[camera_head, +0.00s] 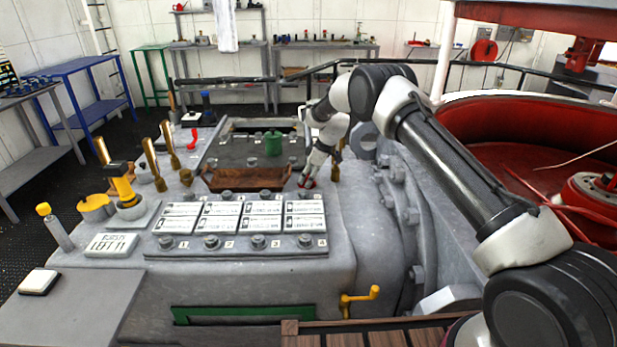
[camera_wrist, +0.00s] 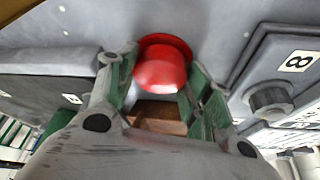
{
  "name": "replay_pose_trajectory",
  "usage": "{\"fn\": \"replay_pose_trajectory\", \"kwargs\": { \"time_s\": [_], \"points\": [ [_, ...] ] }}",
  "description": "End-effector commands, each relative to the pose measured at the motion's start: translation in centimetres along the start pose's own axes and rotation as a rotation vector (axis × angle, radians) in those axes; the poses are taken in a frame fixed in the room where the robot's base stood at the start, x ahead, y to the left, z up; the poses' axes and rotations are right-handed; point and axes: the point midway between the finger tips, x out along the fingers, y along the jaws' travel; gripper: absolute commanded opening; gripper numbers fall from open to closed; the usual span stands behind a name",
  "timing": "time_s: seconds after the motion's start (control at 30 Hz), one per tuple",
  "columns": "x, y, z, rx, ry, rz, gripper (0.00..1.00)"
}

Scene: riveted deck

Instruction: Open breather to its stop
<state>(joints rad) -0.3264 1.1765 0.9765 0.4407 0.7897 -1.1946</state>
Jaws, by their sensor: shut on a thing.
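A red domed cap, which looks like the breather, sits on the grey housing; it fills the space between my fingers in the wrist view (camera_wrist: 162,68). In the head view only a small red bit of it (camera_head: 308,184) shows under my gripper (camera_head: 310,176). My gripper also shows in the wrist view (camera_wrist: 160,90), its green-padded fingers on both sides of the cap and closed on it. The cap's base is partly hidden, and I cannot tell how far it is turned or lifted.
A brown tray (camera_head: 244,179) lies just left of my gripper. Numbered label plates (camera_head: 262,213) with grey knobs are in front. A green knob (camera_head: 273,142) stands behind, and brass levers (camera_head: 152,163) stand at left. A large flanged drum (camera_head: 400,205) is close on the right.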

Motion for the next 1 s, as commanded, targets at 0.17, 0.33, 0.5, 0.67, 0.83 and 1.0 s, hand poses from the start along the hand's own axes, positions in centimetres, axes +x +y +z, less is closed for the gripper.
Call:
{"fn": "replay_pose_trajectory", "kwargs": {
  "time_s": [0.17,0.33,0.5,0.67,0.83,1.0],
  "points": [
    [0.1,-0.1,0.1,0.001,-0.002,-0.002,0.27],
    [0.1,-0.1,0.2,0.002,-0.002,-0.002,0.6],
    [0.1,0.0,0.1,0.002,-0.001,-0.001,0.6],
    [-0.4,0.0,0.1,0.002,-0.001,0.0,0.6],
    [-3.0,0.1,0.1,0.002,0.0,0.001,0.6],
    [-5.8,0.0,0.1,0.002,-0.001,0.0,0.6]
  ]
}}
